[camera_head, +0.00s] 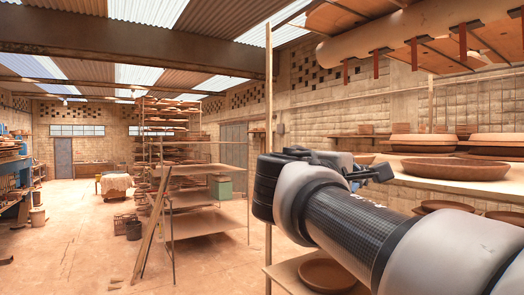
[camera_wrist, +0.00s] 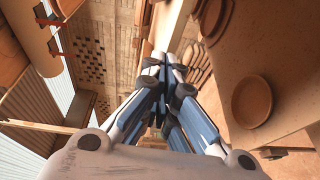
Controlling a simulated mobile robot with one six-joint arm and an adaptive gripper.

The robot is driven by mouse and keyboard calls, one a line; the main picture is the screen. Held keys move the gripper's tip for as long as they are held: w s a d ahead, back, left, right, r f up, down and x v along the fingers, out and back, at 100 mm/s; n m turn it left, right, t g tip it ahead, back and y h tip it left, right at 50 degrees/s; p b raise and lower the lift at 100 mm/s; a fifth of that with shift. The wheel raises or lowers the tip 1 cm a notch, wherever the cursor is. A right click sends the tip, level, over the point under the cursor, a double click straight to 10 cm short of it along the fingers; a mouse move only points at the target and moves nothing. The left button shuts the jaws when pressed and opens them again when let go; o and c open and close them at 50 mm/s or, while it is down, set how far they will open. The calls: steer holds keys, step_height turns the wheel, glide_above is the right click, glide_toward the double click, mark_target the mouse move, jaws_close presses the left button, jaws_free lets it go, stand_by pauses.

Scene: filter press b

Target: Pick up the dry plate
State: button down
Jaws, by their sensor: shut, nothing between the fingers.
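Several round clay plates stand on the shelves at the right. A reddish-brown plate (camera_head: 458,168) lies on the upper shelf board, and another plate (camera_head: 325,274) lies on a lower board. I cannot tell which is the dry one. My gripper (camera_head: 376,173) is in front of the shelves, partly hidden by my wrist, apart from the plates. In the wrist view my gripper (camera_wrist: 164,64) is shut and empty, its fingers together. A round plate (camera_wrist: 252,101) lies on a board to its right there, not touched.
The shelf board (camera_head: 400,176) carries stacked pale plates (camera_head: 497,145) behind. A wooden post (camera_head: 268,80) stands left of my arm. A metal rack (camera_head: 205,222) stands further left. The floor (camera_head: 80,240) at left is mostly clear.

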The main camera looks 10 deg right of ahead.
mark_target(405, 162)
steer(key=w+d+r+p, duration=0.1)
steer(key=w+d, duration=0.1)
steer(key=w+d+p, duration=0.1)
steer(key=w+d, duration=0.1)
steer(key=d, duration=0.1)
steer(key=w+d+r+p, duration=0.1)
steer(key=w+d, duration=0.1)
steer(key=shift+w+d+r, duration=0.25)
steer(key=shift+r, duration=0.1)
steer(key=s, duration=0.2)
steer(key=s+d, duration=0.1)
steer(key=s, duration=0.1)
steer(key=shift+d, duration=0.15)
steer(key=shift+w+f, duration=0.15)
steer(key=shift+w, duration=0.15)
steer(key=s+b, duration=0.1)
steer(key=s+d+b, duration=0.1)
steer(key=s+b, duration=0.1)
steer(key=s, duration=0.1)
steer(key=shift+d+f, duration=0.1)
steer(key=shift+d, duration=0.2)
steer(key=shift+s, duration=0.3)
steer(key=shift+w, duration=0.2)
